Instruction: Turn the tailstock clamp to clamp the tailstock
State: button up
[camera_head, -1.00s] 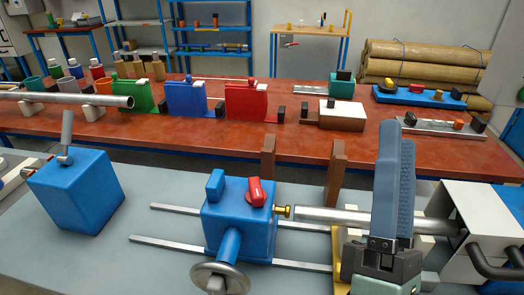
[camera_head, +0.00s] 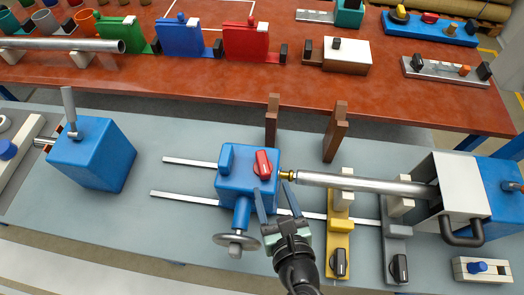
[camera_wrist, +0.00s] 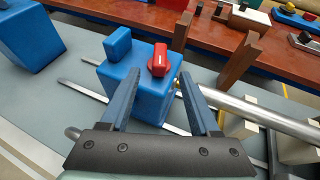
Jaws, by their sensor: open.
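The tailstock (camera_head: 238,187) is a blue block on two rails in the middle of the bench. It also shows in the wrist view (camera_wrist: 150,100). Its clamp is a red knob (camera_head: 263,163) on top; in the wrist view the red knob (camera_wrist: 159,60) is beyond and between my fingers. My gripper (camera_head: 276,200) is open and empty, just in front of the tailstock's right side, with its fingertips short of the knob. The wrist view shows both fingers (camera_wrist: 160,82) spread apart. A handwheel (camera_head: 236,243) sticks out at the tailstock's front. A brass tip points right towards a steel bar.
The steel bar (camera_head: 365,185) runs right from the tailstock into a white and blue housing (camera_head: 460,190). Yellow (camera_head: 338,240) and grey (camera_head: 396,240) supports stand under it. Two brown posts (camera_head: 335,130) rise behind. A blue block with a lever (camera_head: 92,155) stands left.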

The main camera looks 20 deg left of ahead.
aim_at(264, 165)
jog(key=x, duration=1.1)
jog(key=shift+p, duration=0.35)
grip_shut()
